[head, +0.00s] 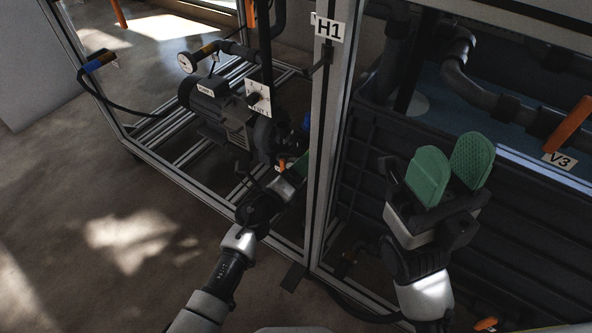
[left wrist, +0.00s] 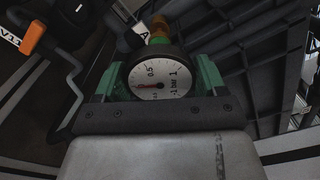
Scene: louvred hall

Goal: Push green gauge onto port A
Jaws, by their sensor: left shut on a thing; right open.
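My left gripper (left wrist: 160,80) is shut on the green gauge (left wrist: 153,80), with a green pad on each side of its dark round case. The white dial faces the left wrist camera, and a green ring shows behind its top edge. Just beyond it are a brass-coloured fitting (left wrist: 158,24) and a white label "A" (left wrist: 143,31), which mark port A. I cannot tell whether the ring and fitting touch. In the head view my left gripper (head: 294,176) is low inside the frame and hides the gauge. My right gripper (head: 450,172) is open and empty, its green pads apart.
The aluminium post with label H1 (head: 329,28) stands right beside my left gripper. A motor pump (head: 215,108) and another dial gauge (head: 187,62) are to the left. An orange handle (left wrist: 33,37) is near in the left wrist view. Label V3 (head: 560,160) is at right.

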